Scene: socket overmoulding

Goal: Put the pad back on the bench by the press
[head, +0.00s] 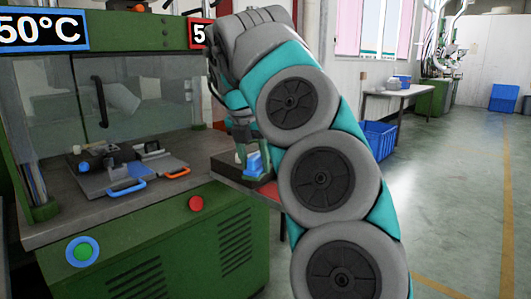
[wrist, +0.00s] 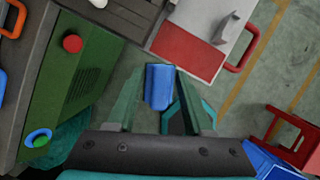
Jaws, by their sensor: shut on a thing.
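My gripper (head: 247,146) is shut on a small blue block, which I take to be the pad (head: 254,163). In the wrist view the pad (wrist: 159,88) sits between the two fingers of my gripper (wrist: 158,76), with grey floor around it. The bench (wrist: 186,51), with a red front part and a pale top, lies just beyond the fingertips in the wrist view. In the head view a red strip of the bench (head: 267,190) shows right of the press (head: 130,225), mostly hidden by my arm. I cannot tell the height of the pad above the bench.
The press bed holds a metal plate with a blue handle (head: 127,187) and an orange handle (head: 177,172). A blue crate (head: 379,140) stands behind. The right floor is clear.

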